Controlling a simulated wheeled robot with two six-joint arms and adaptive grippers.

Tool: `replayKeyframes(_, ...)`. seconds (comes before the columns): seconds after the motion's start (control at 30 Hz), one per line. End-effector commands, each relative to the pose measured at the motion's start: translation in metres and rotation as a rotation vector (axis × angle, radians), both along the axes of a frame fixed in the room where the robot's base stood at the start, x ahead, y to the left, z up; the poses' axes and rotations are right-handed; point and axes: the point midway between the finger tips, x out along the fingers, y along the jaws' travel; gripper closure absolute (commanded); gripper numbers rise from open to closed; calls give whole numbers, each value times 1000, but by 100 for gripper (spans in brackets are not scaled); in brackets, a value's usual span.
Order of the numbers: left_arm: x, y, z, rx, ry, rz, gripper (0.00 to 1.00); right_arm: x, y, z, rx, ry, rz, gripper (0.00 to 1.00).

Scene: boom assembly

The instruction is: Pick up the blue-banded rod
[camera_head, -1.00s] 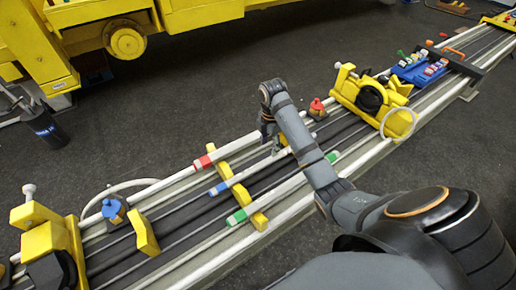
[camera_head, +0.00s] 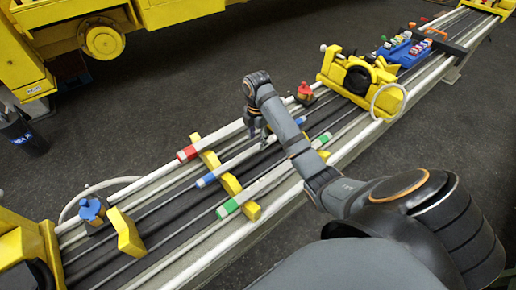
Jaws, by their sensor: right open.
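The blue-banded rod (camera_head: 238,164) is light grey and lies along the boom, resting across a yellow support (camera_head: 229,183). One blue band is at its left end, and another shows further up to the right. My right gripper (camera_head: 265,137) points down at the rod's middle part, with its fingers open. The fingers are small and dark here, and I cannot tell whether they touch the rod. My right arm hides parts of the rods beyond. My left gripper is not in view.
A red-banded rod (camera_head: 222,140) lies behind and a green-banded rod (camera_head: 258,188) in front, both close and parallel. A yellow clamp unit (camera_head: 345,72) and a blue tray (camera_head: 402,50) stand further up the boom. Dark floor (camera_head: 150,100) is clear behind.

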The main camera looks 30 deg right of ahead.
Motion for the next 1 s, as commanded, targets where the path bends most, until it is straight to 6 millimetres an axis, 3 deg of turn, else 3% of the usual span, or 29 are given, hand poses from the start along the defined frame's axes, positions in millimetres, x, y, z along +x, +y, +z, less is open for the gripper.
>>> replayKeyframes(0.03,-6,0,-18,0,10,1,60,0,-1,-17,0,1,0,50)
replayKeyframes(0.1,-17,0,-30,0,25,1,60,0,-3,-28,0,1,0,50)
replayKeyframes(0.17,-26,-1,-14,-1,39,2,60,0,-2,-28,2,4,-1,50)
replayKeyframes(0.43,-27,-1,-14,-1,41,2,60,0,-3,-38,0,-1,0,51)
replayKeyframes(0.8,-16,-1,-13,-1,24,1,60,0,-3,-38,0,0,0,100)
replayKeyframes(1.0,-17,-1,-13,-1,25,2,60,0,-3,-38,0,0,0,100)
